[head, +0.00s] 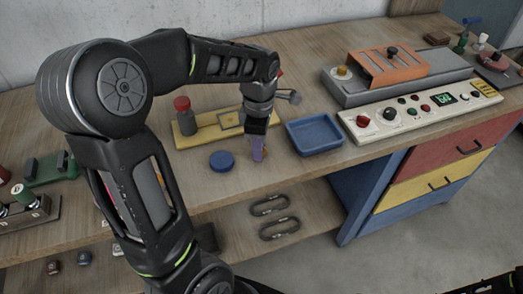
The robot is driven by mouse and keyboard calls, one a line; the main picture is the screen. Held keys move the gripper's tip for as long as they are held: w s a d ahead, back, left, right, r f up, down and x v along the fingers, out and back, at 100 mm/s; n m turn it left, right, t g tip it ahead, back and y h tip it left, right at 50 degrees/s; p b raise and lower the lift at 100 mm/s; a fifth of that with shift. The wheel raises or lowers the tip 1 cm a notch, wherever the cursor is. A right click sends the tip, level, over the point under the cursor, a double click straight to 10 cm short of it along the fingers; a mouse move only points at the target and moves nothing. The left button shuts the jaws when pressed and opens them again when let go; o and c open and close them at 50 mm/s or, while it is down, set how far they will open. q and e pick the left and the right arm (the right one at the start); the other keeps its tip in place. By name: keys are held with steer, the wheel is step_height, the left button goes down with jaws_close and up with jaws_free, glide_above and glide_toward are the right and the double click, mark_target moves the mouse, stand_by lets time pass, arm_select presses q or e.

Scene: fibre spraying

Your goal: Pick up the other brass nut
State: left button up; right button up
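My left gripper (258,153) reaches down to the wooden table from above, between a round blue disc (222,161) and a blue tray (315,135). Its fingers look close together, with their tips at or just above the tabletop. A tiny brass-coloured patch shows at the fingertips, too small to tell whether it is a brass nut or whether it is held. No other brass nut can be made out. The visible floor of the blue tray looks empty. My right gripper is out of view.
A yellow board (188,136) with a red-capped post (183,108) stands behind the disc. A cream control panel (420,111) and a grey machine with an orange cover (388,67) fill the right. The table's front edge (240,178) is close to the gripper.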

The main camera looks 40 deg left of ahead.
arm_select(q)
jaws_close()
stand_by(0.4)
step_height(320, 180, up, 10)
stand_by(0.5)
stand_by(0.4)
